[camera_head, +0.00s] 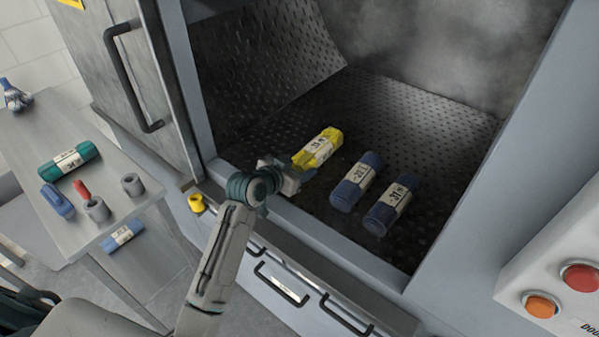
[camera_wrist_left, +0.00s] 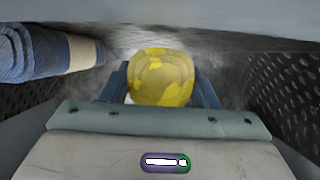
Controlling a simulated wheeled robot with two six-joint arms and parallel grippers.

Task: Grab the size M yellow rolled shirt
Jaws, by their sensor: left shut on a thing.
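The yellow rolled shirt (camera_head: 318,148) has a white label band and is inside the washer chamber, at its front left. My left gripper (camera_head: 297,172) reaches in over the front edge and is shut on the near end of this roll. In the left wrist view the yellow roll (camera_wrist_left: 162,77) sits end-on between the two dark fingers. I cannot tell whether it touches the floor. The size on its label is too small to read surely. My right gripper is not in view.
Two blue rolled shirts (camera_head: 357,181) (camera_head: 390,206) lie right of the yellow one on the perforated floor (camera_head: 440,130). One blue roll (camera_wrist_left: 45,52) shows in the left wrist view. A side table (camera_head: 95,190) holds a green roll (camera_head: 69,165). Red and orange buttons (camera_head: 580,277) are at right.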

